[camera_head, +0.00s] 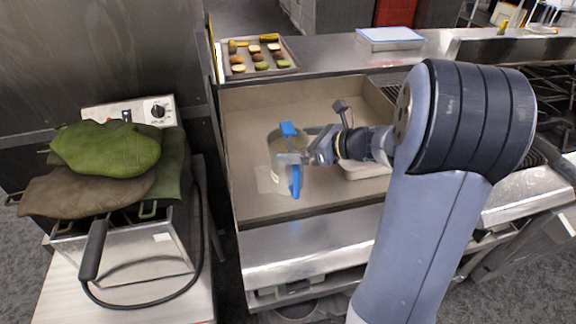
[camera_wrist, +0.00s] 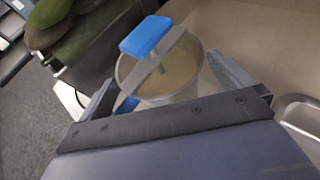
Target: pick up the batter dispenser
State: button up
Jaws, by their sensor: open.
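The batter dispenser (camera_head: 281,146) is a translucent, funnel-like container with a blue top and a blue handle, above or on the flat beige cooking surface. It holds pale batter, seen from above in the wrist view (camera_wrist: 172,84). My gripper (camera_head: 303,152) is at the dispenser's right side in the head view. In the wrist view my gripper (camera_wrist: 166,76) is open, with one finger on each side of the container. I cannot tell whether the fingers touch it. The dispenser's lower part is partly hidden in the wrist view.
A metal pan (camera_head: 362,171) lies behind my wrist on the beige surface (camera_head: 250,110). A tray of vegetable pieces (camera_head: 236,71) sits on the back ledge. A fryer (camera_head: 150,262) with green and brown mitts stands at left. A white-blue tray (camera_head: 390,36) is at the back.

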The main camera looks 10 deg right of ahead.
jog(key=shift+x, duration=1)
jog(key=shift+r, duration=0.15)
jog(key=c, duration=1.9)
